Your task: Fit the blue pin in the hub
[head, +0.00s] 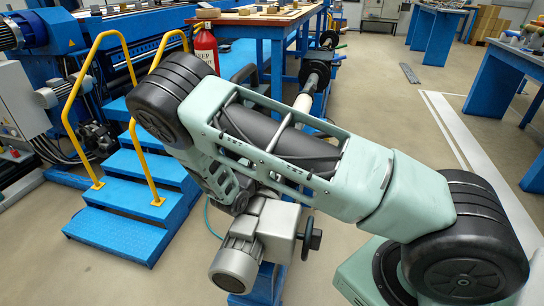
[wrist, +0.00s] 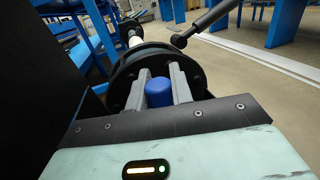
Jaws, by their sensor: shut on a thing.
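In the wrist view my gripper (wrist: 158,85) is shut on the blue pin (wrist: 159,93), whose rounded blue end shows between the two grey fingers. The hub (wrist: 157,62) is the dark round flange with holes around its face, right in front of the fingertips. The fingers and pin cover the middle of the hub. I cannot tell whether the pin's far end touches the hub or is inside it. In the head view my own arm hides the gripper and the pin.
A white shaft (wrist: 135,38) runs beyond the hub, and a black bar (wrist: 207,22) slants close by on the right. In the head view a grey motor (head: 238,262) stands below my arm. Blue steps (head: 125,225) with yellow rails are at left; the right floor is open.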

